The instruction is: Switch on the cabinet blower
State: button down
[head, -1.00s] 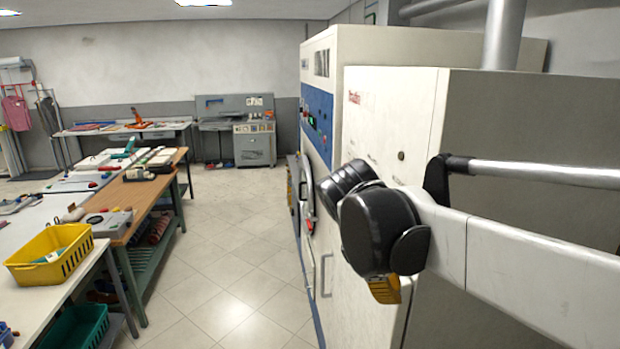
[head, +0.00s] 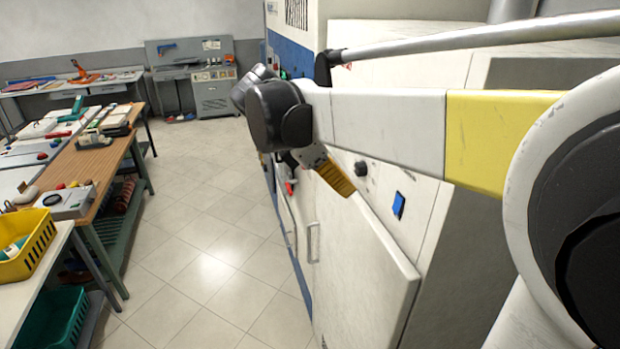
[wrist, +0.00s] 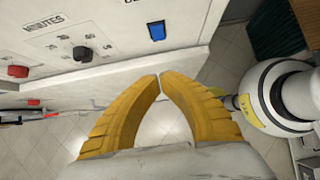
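The white cabinet (head: 365,270) stands at the right in the head view. A blue rocker switch (head: 398,205) sits on its front panel; it also shows at the top of the wrist view (wrist: 156,31), under a label cut off by the picture edge. I cannot tell its on or off position. My gripper (head: 342,183) has yellow fingers, and in the wrist view (wrist: 160,76) their tips meet with nothing between them. The gripper is in front of the panel, apart from the switch, which lies just beyond the fingertips in the wrist view.
A black knob (wrist: 83,53) marked MINUTES and a red knob (wrist: 17,71) are on the same panel, left of the switch. The cabinet door has a handle (head: 313,242). Workbenches (head: 105,150) with a yellow basket (head: 30,255) stand left. The tiled floor between is clear.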

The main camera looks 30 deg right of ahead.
jog(key=p, duration=0.2)
send_near(395, 218)
notch_tip(395, 218, down, 3)
jog(key=a, duration=0.1)
jog(key=d, duration=0.2)
jog(key=d+f+p, duration=0.1)
jog(key=shift+s+d+f, duration=0.15)
jog(key=shift+s+d, duration=0.15)
jog(key=shift+s+d+f+b, duration=0.1)
jog(key=shift+d+f+b, duration=0.35)
jog(key=shift+b, duration=0.35)
jog(key=shift+r, duration=0.3)
